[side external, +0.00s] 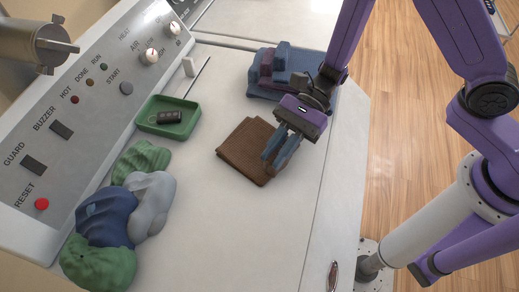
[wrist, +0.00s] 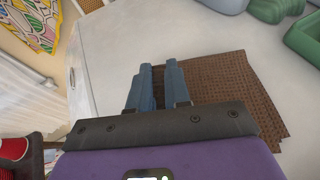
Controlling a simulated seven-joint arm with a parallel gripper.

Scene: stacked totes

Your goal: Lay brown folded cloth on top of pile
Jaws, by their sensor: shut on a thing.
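The brown folded cloth (side external: 245,148) lies flat on the white worktop, left of and beneath my gripper (side external: 272,163). It also shows in the wrist view (wrist: 225,85), to the right of the fingers. My gripper, with blue fingers, points down at the cloth's right edge and is shut on that edge; the exact grip is hard to see in the wrist view (wrist: 158,64). The pile (side external: 266,88) of blue and dark purple folded cloths stands farther back on the worktop, partly hidden behind my arm in the side view.
A green tray (side external: 149,127) holding a small dark object stands near the control panel (side external: 80,100). Crumpled green, blue and grey cloths (side external: 150,200) lie at the front left. The worktop (side external: 225,230) in front of the brown cloth is clear. Its right edge drops to wood flooring.

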